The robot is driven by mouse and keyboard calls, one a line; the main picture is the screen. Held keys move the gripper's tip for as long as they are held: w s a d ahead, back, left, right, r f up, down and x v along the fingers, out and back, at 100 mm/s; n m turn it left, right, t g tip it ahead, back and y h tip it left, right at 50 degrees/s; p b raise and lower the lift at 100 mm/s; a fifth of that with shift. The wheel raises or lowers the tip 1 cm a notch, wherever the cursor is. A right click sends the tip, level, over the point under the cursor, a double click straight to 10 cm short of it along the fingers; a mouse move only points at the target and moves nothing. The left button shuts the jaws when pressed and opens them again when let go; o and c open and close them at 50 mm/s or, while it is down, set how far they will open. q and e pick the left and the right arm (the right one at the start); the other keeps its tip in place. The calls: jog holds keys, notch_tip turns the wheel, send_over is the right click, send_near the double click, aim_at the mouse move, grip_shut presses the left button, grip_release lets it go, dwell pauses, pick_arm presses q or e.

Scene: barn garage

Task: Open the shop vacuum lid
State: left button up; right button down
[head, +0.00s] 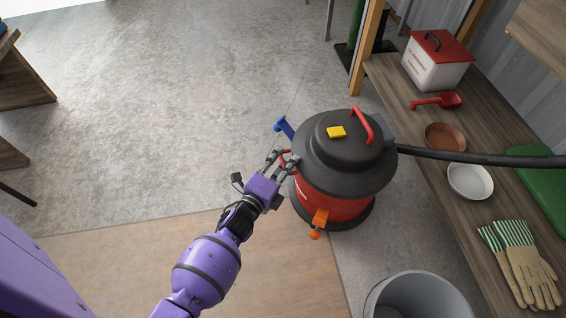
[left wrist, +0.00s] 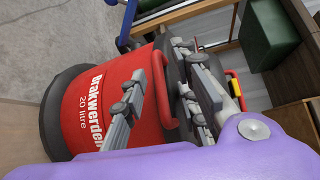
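The shop vacuum (head: 330,204) stands on the floor with a red body, a black lid (head: 311,155) that sits down on it, and a red handle (head: 362,124) on top. An orange latch (head: 319,217) is on its near side and a blue latch (head: 286,127) sticks out at the far left. My left gripper (head: 282,159) is at the vacuum's left side, at a red side handle (left wrist: 162,95). In the left wrist view its fingers (left wrist: 163,88) are spread, with the side handle between them. Whether they touch it I cannot tell. My right gripper is out of view.
A black hose (head: 470,156) runs right from the vacuum across a wooden bench (head: 436,190). The bench holds a red-lidded box (head: 437,65), a red scoop, two bowls and gloves (head: 522,264). A grey bucket (head: 418,298) stands in front. Floor at left is clear.

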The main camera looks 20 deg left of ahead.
pick_arm(q)
grip_shut()
